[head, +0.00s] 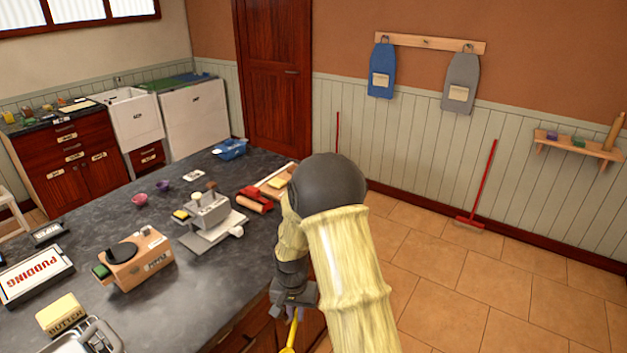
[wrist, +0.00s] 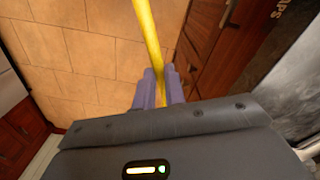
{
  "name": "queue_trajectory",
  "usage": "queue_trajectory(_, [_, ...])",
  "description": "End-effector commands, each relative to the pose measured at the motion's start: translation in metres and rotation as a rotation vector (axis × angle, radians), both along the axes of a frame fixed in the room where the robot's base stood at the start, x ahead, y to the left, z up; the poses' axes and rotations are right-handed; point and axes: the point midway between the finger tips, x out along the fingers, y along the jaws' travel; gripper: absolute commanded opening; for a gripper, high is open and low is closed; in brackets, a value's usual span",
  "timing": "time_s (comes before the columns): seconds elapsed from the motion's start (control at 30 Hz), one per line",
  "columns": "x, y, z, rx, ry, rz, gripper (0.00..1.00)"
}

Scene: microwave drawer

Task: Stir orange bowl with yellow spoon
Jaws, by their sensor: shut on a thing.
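My gripper (head: 295,308) is at the bottom centre of the head view, beside the counter's right edge and over the floor side. It is shut on the yellow spoon (head: 291,335), whose lower part runs off the frame. In the wrist view, the purple fingers of my gripper (wrist: 160,88) pinch the yellow spoon (wrist: 149,38), which extends past the top of the frame. I cannot make out an orange bowl in either view.
The dark counter (head: 105,235) carries an orange-brown box (head: 137,262), a grey machine (head: 209,214), a pudding box (head: 35,277), butter (head: 62,314), a metal tray (head: 90,340) and a blue tub (head: 230,149).

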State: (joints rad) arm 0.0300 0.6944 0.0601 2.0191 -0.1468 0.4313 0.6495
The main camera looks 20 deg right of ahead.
Motion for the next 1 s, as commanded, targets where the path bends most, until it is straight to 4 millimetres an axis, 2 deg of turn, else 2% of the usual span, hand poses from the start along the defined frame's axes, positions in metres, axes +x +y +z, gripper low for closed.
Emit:
queue_trajectory(0.17, [-0.001,-0.003,-0.039,0.002,0.009,0.155,0.00])
queue_trajectory(0.33, [-0.006,-0.003,-0.087,0.012,0.015,0.364,0.00])
queue_trajectory(0.43, [-0.009,-0.003,-0.105,0.019,0.011,0.456,0.00])
queue_trajectory(0.57, [-0.010,-0.002,-0.114,0.022,0.007,0.503,0.00])
queue_trajectory(1.0, [-0.010,-0.003,-0.113,0.022,0.007,0.499,0.00])
